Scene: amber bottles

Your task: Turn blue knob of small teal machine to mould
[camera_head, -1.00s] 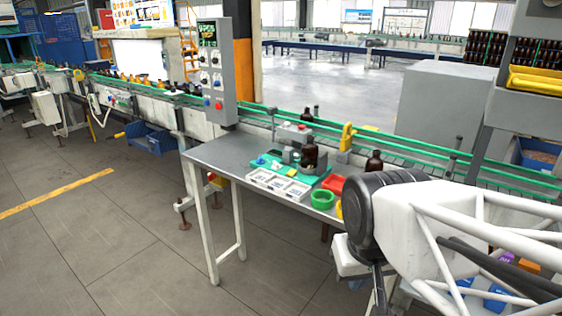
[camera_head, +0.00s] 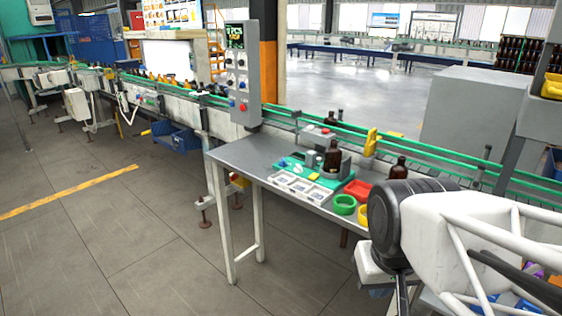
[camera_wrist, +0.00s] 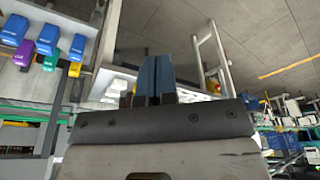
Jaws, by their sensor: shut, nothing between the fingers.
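My gripper (camera_wrist: 155,62) shows in the wrist view with its two dark blue fingers closed together and nothing between them. In the head view my arm is at the lower right, and the fingers cannot be made out. A small teal base (camera_head: 326,180) with grey parts on it lies on the grey table, the closest match to the small teal machine. A brown bottle (camera_head: 333,157) stands at its right side. A small blue spot (camera_head: 283,163) shows at its left, too small to tell as a knob. Any mould marking is unreadable. My gripper is not touching the teal base.
A grey control panel (camera_head: 240,75) with several knobs stands behind the table (camera_head: 235,152). A conveyor (camera_head: 430,165) runs behind. Floor at the left is open.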

